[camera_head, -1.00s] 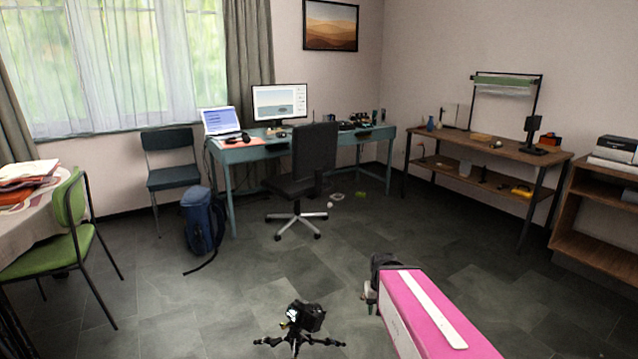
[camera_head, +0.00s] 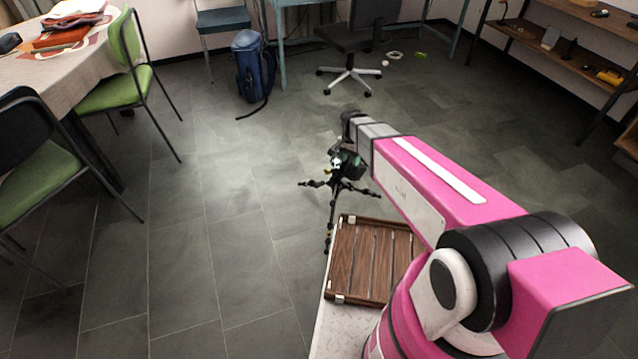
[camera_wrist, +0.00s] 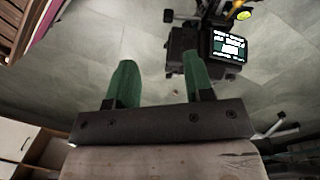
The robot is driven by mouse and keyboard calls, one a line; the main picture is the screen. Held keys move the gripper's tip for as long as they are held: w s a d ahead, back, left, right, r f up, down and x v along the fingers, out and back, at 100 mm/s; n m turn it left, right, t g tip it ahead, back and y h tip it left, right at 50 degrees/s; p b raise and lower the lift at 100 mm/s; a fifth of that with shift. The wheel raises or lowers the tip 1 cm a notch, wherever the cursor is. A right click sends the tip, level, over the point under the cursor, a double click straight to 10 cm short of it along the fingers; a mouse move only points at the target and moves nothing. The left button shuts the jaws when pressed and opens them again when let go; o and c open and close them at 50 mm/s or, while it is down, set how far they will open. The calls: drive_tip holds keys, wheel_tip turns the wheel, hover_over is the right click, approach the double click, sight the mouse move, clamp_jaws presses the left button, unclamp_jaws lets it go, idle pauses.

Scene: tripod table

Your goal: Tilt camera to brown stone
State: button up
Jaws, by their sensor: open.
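The black camera (camera_head: 347,169) sits on a small black tripod (camera_head: 334,205) standing on the floor, with its legs spread. In the wrist view the camera (camera_wrist: 211,52) has a lit screen on its back and lies just ahead of the right finger. My gripper (camera_wrist: 160,75) has two green fingers, apart and with nothing between them. In the head view my arm reaches over the floor, and its end is close to the camera, partly covering it. Contact between finger and camera cannot be told. I cannot make out a brown stone in either view.
A brown slatted wooden tray (camera_head: 362,258) lies beside my arm. A blue backpack (camera_head: 254,70), an office chair (camera_head: 347,58) and a green chair (camera_head: 118,88) stand around. A cloth-covered table (camera_head: 55,62) is at left. The grey floor left of the tripod is clear.

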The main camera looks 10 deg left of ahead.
sight(332, 178)
drive_tip(key=a+f+m, duration=0.2)
drive_tip(key=a+f, duration=0.4)
drive_tip(key=a, duration=0.8)
drive_tip(key=shift+h, duration=0.3)
drive_tip(key=f, duration=0.3)
drive_tip(key=d+f, duration=0.1)
drive_tip(key=f, duration=0.6)
drive_tip(key=shift+s+d+f, duration=0.2)
drive_tip(key=shift+d+f, duration=0.05)
drive_tip(key=shift+f, duration=0.15)
